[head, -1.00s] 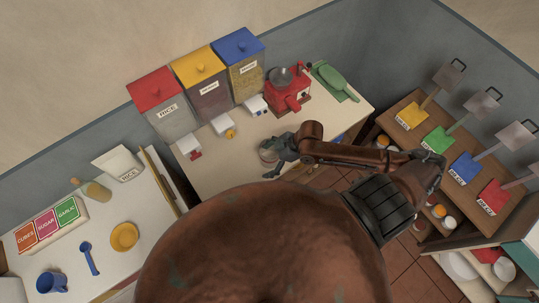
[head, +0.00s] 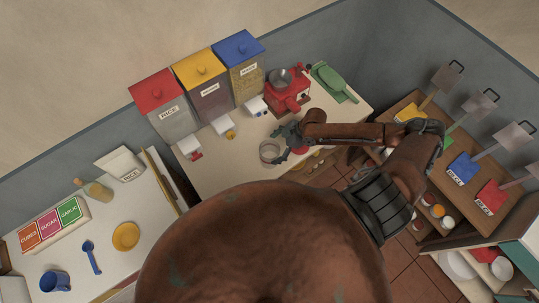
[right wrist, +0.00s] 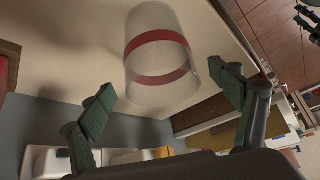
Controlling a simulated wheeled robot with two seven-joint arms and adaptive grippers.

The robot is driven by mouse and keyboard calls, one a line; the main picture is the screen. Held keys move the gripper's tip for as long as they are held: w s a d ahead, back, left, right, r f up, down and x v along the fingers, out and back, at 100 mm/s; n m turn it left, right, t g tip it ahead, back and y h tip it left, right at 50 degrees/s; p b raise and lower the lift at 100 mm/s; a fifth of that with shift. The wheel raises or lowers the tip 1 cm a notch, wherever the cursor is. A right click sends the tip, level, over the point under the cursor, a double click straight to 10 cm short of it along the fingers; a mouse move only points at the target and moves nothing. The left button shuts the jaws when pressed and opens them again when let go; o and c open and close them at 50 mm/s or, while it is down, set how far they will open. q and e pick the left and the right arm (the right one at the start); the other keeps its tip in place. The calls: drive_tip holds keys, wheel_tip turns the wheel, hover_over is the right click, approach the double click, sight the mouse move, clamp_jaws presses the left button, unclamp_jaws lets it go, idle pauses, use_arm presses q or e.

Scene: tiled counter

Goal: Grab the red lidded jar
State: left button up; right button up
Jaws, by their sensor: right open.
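A clear round jar (head: 270,152) stands on the counter in front of the dispensers. In the right wrist view the clear jar (right wrist: 158,75) shows a red band around it; I cannot make out a lid. My right gripper (head: 283,142) is open just to the right of the jar in the head view. In the right wrist view its green-padded fingers (right wrist: 161,80) are spread to either side of the jar's near end, and nothing is gripped. A bin with a red lid (head: 157,89), labelled RICE, stands at the back left. My left gripper is not in view.
Bins with yellow (head: 197,66) and blue lids (head: 238,46) stand beside the red-lidded one. A red grinder (head: 288,92) and green scoop (head: 332,82) are behind my right gripper. The counter (head: 222,167) is clear left of the jar.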

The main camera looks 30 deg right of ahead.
drive_tip(key=shift+x, duration=0.95)
drive_tip(key=c, duration=2.2)
drive_tip(key=shift+r, duration=0.1)
